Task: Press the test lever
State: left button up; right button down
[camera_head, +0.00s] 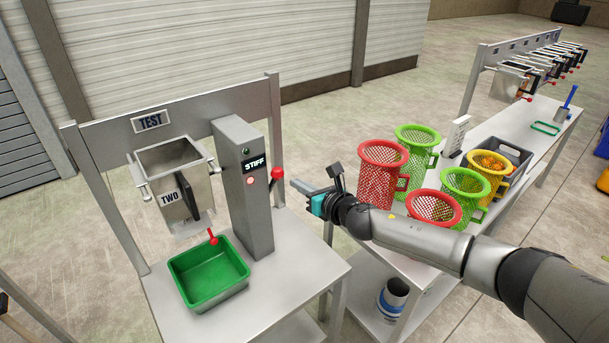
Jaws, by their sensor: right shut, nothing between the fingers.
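A lever with a red ball (277,173) sticks out of the column's right side. My right gripper (296,186) is shut and empty, pointing left. In the picture it is just right of the red ball lever, with a small gap between. My left gripper is not in view.
A green tray (208,292) sits under the hopper on the station's table. Red, green and yellow mesh baskets (383,173) and a grey crate (515,160) stand on the table to the right, close behind my right arm. More hoppers (515,82) hang on a far rack.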

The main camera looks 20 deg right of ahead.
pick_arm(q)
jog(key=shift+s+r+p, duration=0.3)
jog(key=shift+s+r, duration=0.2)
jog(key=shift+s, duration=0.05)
pick_arm(e)
jog(key=shift+s+d+r, duration=0.3)
jog(key=shift+s+r, duration=0.45)
jog(key=shift+r, duration=0.2)
jog(key=shift+f, duration=0.1)
